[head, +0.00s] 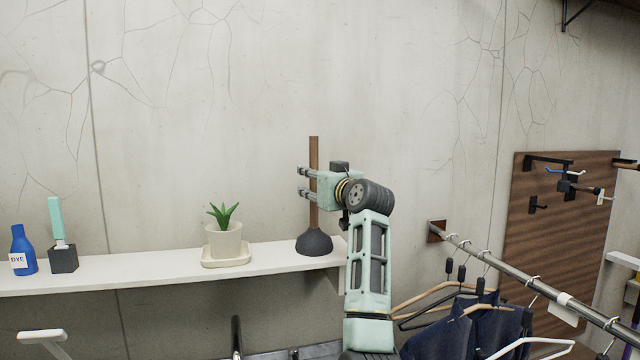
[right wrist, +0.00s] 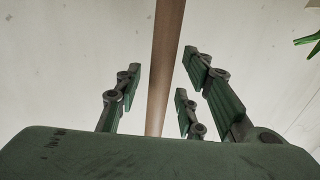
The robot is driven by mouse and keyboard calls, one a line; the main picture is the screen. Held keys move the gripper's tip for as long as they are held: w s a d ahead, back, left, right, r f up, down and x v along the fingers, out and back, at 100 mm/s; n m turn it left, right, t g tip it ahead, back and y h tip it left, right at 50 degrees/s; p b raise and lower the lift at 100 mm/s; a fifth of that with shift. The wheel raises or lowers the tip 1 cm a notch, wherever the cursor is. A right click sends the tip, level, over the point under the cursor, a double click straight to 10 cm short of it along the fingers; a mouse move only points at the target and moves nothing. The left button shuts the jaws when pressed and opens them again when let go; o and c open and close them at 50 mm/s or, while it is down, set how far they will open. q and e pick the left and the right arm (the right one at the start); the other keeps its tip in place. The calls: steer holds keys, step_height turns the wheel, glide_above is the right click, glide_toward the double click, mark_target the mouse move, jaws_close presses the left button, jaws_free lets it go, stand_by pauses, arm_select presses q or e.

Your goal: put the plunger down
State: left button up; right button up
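The plunger (head: 314,160) stands upright at the right end of the white shelf (head: 130,273). Its dark rubber cup (head: 314,243) appears to rest on the shelf top, and its wooden handle rises above it. My right gripper (head: 304,182) is at the upper part of the handle. In the right wrist view, the fingers of my right gripper (right wrist: 160,88) are spread on either side of the wooden handle (right wrist: 166,55), with gaps to it on both sides. The cup is out of that view. My left gripper is not in view.
A potted plant (head: 224,241) stands on the shelf left of the plunger. A blue dye bottle (head: 22,250) and a brush in a dark holder (head: 63,259) stand farther left. A clothes rail (head: 510,273) with hangers and dark garments is to the right of my arm.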

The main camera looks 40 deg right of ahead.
steer(key=b+v, duration=0.6)
steer(key=v, duration=0.6)
steer(key=shift+b, duration=0.3)
